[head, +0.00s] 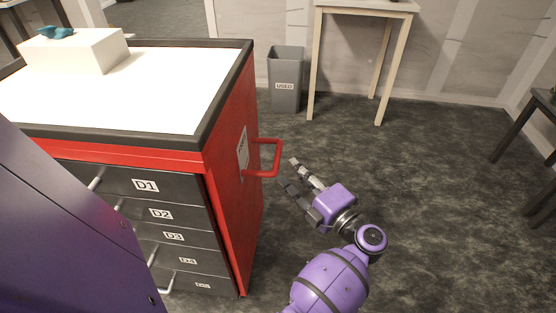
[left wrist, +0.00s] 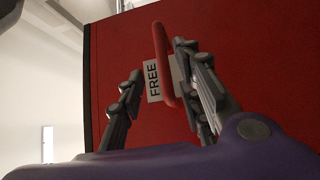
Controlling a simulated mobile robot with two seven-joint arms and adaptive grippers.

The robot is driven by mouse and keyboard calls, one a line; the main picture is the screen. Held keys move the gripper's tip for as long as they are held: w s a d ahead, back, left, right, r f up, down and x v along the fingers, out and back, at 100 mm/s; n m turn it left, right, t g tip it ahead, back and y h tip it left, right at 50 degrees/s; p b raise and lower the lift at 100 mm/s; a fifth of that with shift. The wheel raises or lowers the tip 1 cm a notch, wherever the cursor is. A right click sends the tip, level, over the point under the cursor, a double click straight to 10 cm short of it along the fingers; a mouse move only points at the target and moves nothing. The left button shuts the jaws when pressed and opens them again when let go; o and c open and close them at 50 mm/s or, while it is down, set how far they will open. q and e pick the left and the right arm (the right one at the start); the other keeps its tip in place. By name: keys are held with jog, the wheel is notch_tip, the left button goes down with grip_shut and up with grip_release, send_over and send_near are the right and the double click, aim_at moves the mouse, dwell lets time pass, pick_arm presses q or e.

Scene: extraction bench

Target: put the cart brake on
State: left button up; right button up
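The cart has a red side panel (head: 228,190) with a pale label plate (head: 242,152). A red U-shaped bar (head: 276,157) sticks out beside the plate; I take it for the brake lever. In the left wrist view the plate reads "FREE" (left wrist: 153,84), and the red bar (left wrist: 160,50) crosses in front of it. My left gripper (head: 287,172) is open and empty, just right of the bar in the head view. In the left wrist view the bar appears between the fingers of the left gripper (left wrist: 158,61), nearer the right finger; contact is unclear. My right gripper is not in view.
The cart's front has several labelled drawers, such as D1 (head: 145,186). A white box (head: 75,50) with a teal item stands on the cart top. A grey bin (head: 286,85) and a wooden table (head: 366,8) stand behind.

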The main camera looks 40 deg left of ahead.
aim_at(277, 155)
pick_arm(q)
jog(key=x, duration=0.6)
jog(key=shift+a, duration=0.45)
jog(key=shift+w+a, duration=0.1)
jog(key=shift+a, duration=0.3)
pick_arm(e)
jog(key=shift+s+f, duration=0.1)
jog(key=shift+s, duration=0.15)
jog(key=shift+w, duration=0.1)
pick_arm(q)
jog(key=c, duration=0.3)
grip_shut()
